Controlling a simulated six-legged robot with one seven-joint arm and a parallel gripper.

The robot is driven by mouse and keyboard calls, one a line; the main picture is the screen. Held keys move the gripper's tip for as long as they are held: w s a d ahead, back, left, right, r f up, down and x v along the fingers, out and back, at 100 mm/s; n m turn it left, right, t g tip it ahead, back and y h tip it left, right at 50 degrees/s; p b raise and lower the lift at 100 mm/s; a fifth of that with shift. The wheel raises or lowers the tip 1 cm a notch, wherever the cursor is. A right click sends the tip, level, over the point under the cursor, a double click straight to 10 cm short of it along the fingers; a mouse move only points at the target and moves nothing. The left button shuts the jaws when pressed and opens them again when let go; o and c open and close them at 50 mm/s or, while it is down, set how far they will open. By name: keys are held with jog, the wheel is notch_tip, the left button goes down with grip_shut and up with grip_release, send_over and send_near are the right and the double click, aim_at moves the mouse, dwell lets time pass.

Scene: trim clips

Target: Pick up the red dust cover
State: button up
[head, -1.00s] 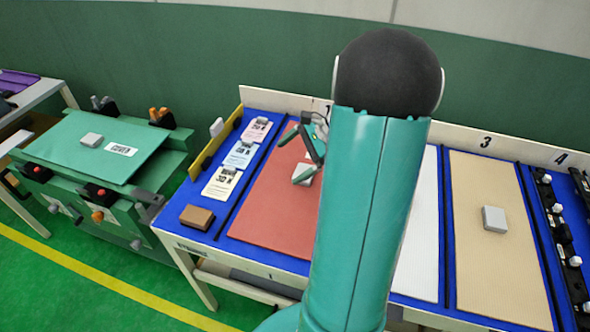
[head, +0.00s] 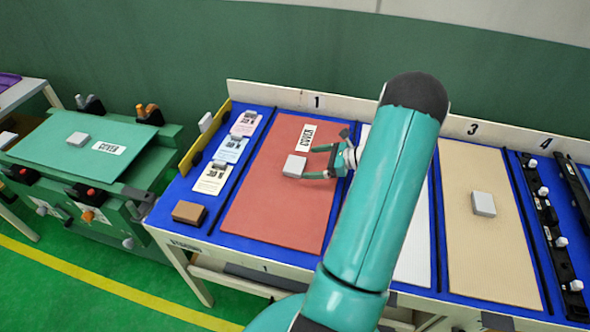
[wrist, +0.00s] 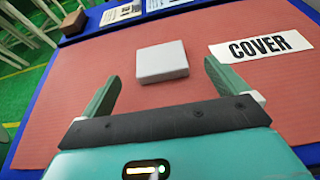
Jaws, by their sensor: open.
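The red dust cover (head: 275,215) lies flat on the blue table in the section marked 1. A light grey block (head: 294,165) sits on its upper half, with a white COVER label (head: 305,137) beyond it. My gripper (head: 312,163) is open just to the right of the block, low over the cover. In the wrist view the block (wrist: 162,61) stands ahead, roughly between my two green fingertips (wrist: 158,75), and nothing is between the fingers. The red cover (wrist: 60,90) fills most of that view. I cannot tell whether my fingers touch the block.
A white panel (head: 412,240) and a tan panel (head: 490,250) with its own grey block (head: 483,203) lie to the right. Cards (head: 213,178) and a brown block (head: 189,212) lie to the left. A green cover (head: 60,150) lies on a separate green stand.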

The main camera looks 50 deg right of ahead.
aim_at(297, 164)
jog(key=x, duration=0.6)
jog(key=shift+s+f, duration=0.15)
jog(key=shift+f, duration=0.1)
jog(key=c, duration=1.3)
jog(key=shift+o, duration=0.2)
jog(key=shift+r, duration=0.1)
